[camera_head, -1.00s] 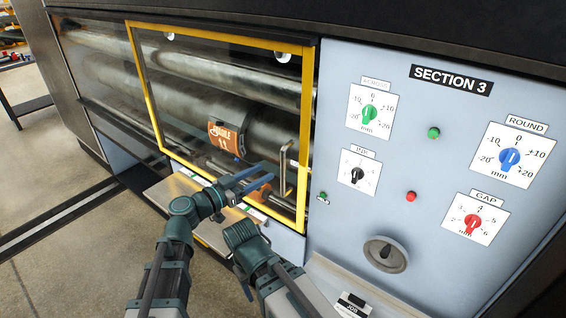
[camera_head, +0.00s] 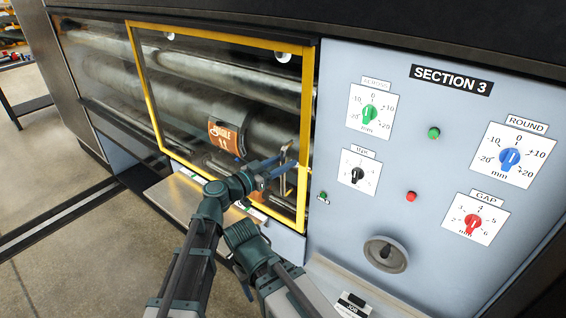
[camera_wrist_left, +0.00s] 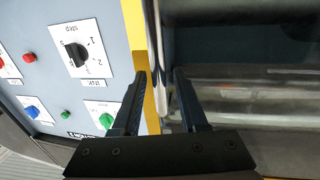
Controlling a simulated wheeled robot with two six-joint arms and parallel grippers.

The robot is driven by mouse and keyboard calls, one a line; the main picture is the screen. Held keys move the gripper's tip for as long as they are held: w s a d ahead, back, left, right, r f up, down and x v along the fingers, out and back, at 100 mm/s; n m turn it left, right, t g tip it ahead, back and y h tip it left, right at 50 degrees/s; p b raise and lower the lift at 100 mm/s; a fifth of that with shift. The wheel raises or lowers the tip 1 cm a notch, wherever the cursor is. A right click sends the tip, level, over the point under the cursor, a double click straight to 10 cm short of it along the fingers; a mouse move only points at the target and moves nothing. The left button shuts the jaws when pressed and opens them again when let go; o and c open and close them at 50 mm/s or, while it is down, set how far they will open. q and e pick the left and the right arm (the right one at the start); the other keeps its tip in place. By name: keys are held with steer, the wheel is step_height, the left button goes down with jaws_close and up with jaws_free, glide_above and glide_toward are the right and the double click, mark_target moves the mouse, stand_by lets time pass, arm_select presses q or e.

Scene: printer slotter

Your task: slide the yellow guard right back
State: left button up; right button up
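The yellow guard (camera_head: 307,110) is a yellow frame around a clear pane, in front of large metal rollers. It stands at the right end of its opening, beside the control panel. Its upright metal handle (camera_head: 302,185) is near the frame's right edge, partly hidden by my gripper. My left gripper (camera_head: 287,160) is at the handle, fingers pointing at the guard. In the left wrist view the chrome handle (camera_wrist_left: 155,40) runs down between the two open fingers (camera_wrist_left: 160,72), with a gap visible to the right finger.
The blue-grey control panel (camera_head: 400,145) right of the guard carries several knobs, buttons and a round handwheel (camera_head: 386,254). A metal ledge (camera_head: 172,196) juts out below the guard. Open floor (camera_head: 60,265) lies at the left.

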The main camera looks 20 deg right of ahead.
arm_select(q)
jaws_close()
stand_by(1.2)
